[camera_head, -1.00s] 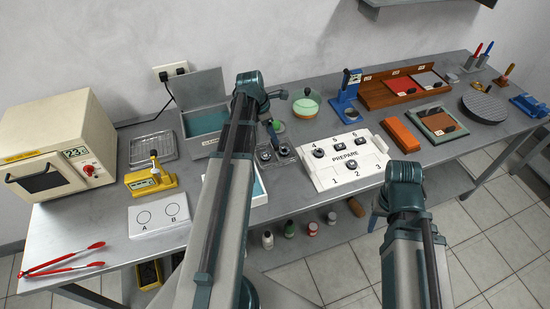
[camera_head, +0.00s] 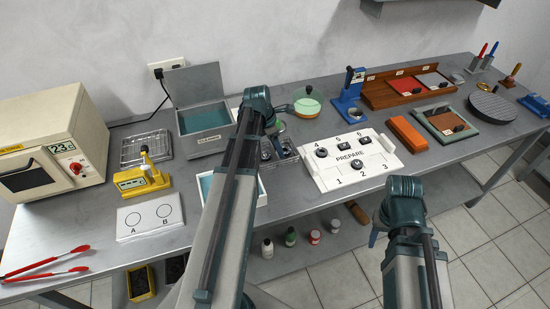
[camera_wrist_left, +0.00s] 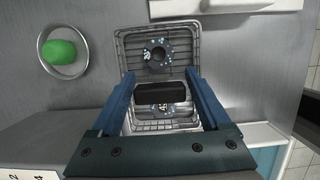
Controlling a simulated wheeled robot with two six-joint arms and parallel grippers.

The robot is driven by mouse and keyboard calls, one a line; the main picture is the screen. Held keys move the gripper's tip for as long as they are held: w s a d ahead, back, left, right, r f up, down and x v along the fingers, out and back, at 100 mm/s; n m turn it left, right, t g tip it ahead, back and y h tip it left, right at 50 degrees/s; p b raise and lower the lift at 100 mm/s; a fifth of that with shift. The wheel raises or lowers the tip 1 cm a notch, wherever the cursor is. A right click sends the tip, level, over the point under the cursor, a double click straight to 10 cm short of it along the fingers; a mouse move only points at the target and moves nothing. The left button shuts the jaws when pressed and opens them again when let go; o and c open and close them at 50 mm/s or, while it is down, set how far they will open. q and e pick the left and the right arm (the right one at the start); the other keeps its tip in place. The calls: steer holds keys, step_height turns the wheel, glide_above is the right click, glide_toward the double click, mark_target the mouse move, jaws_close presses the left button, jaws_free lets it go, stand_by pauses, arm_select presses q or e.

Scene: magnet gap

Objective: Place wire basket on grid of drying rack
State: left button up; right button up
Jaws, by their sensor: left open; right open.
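The wire basket (camera_head: 285,149) stands on the bench near the middle, partly hidden by my left arm in the head view. In the left wrist view the basket (camera_wrist_left: 128,50) holds dark speckled ring parts (camera_wrist_left: 158,54). Its black handle (camera_wrist_left: 160,92) lies between the blue fingers of my left gripper (camera_wrist_left: 161,82), which is open; contact cannot be told. The drying rack (camera_head: 146,147), a tray with a wire grid, lies at the back left, between the oven and the grey box. My right gripper (camera_head: 374,232) is open, in front of the bench, mostly hidden by its arm.
A grey open-lidded box (camera_head: 205,131), a yellow device (camera_head: 141,178) and a white A/B plate (camera_head: 151,215) stand near the rack. The cream oven (camera_head: 50,150) is to its left. The white PREPARE board (camera_head: 350,161) is right of the basket.

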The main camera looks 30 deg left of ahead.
arm_select(q)
steer(key=shift+w+d+f, duration=0.1)
steer(key=shift+f, duration=0.5)
steer(key=shift+r, duration=0.1)
arm_select(e)
steer(key=shift+f, duration=0.55)
arm_select(q)
jaws_close()
steer(key=shift+r, duration=0.1)
arm_select(e)
steer(key=shift+r, duration=0.15)
arm_select(q)
step_height(320, 180, up, 10)
steer(key=p, duration=1)
arm_select(e)
step_height(320, 180, up, 10)
